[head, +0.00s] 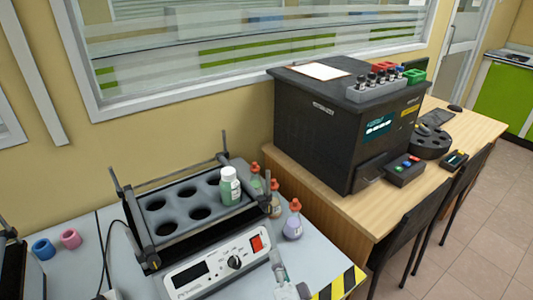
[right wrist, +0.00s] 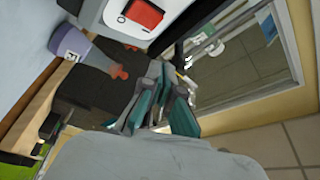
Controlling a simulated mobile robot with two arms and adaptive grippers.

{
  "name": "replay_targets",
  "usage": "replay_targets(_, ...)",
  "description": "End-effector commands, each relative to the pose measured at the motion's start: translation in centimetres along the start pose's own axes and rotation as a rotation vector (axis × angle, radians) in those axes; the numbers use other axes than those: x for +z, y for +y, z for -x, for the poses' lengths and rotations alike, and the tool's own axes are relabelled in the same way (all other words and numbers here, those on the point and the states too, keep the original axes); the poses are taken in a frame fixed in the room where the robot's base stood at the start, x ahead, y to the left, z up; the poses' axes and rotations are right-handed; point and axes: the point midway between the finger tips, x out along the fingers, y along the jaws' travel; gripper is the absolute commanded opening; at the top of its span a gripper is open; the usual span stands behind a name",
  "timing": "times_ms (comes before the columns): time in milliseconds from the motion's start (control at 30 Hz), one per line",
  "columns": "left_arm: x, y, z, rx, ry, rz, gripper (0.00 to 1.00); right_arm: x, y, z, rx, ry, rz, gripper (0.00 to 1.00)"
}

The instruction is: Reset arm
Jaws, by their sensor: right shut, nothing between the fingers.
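My right gripper (head: 279,262) shows at the bottom edge of the head view, in front of the shaker's control panel. In the right wrist view my right gripper (right wrist: 160,75) has its teal-padded fingers together with nothing between them.
The shaker (head: 190,265) stands on the bench with one green bottle (head: 230,188) in its rack. Red-capped flasks (head: 292,222) stand close to its right. A black analyser (head: 330,125) sits on the wooden table. Yellow-black tape (head: 340,284) marks the bench's front edge.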

Motion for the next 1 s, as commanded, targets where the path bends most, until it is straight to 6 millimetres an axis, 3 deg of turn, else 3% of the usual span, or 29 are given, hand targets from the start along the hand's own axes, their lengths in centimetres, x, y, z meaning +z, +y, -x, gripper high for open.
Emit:
replay_targets(167,0.0,0.0,0.0,0.000,0.000,0.000,0.56,0.3,0.5,1.1,0.058,-0.083,0.079,0.00)
replay_targets(267,0.0,0.0,0.0,0.000,0.000,0.000,0.56,0.6,1.4,3.2,0.151,-0.214,0.207,0.00)
replay_targets(400,0.0,0.0,0.0,0.000,0.000,0.000,0.56,0.0,3.6,8.6,0.334,-0.454,0.440,0.00)
replay_targets(600,0.0,0.0,0.0,0.000,0.000,0.000,0.56,-2.7,5.7,16.7,0.566,-0.733,0.674,0.00)
replay_targets(1000,0.0,0.0,0.0,0.000,0.000,0.000,0.56,-7.4,5.7,27.6,0.846,-1.045,0.846,0.00)
